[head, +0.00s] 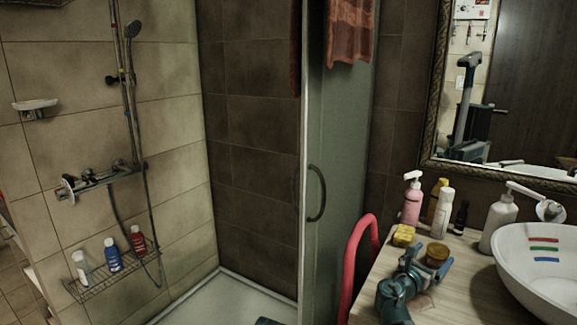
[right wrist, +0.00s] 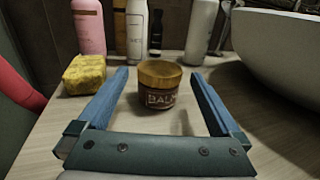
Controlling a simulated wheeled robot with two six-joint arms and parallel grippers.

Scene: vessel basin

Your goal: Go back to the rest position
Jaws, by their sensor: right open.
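My right gripper (head: 424,262) is over the wooden counter in the head view, close to a small balm jar (head: 437,252) with a wooden lid. In the right wrist view the right gripper (right wrist: 160,95) is open, its two blue fingers apart. The balm jar (right wrist: 157,84) stands upright on the counter between and just beyond the fingers, with gaps on both sides. Nothing is held. My left gripper is not in view.
A yellow sponge (head: 403,235) lies left of the jar. A pink bottle (head: 412,200), a white bottle (head: 444,213) and a white dispenser (head: 498,222) stand behind. A white basin (head: 537,290) is at right, a red chair (head: 358,262) at left. The counter's front (head: 462,300) is clear.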

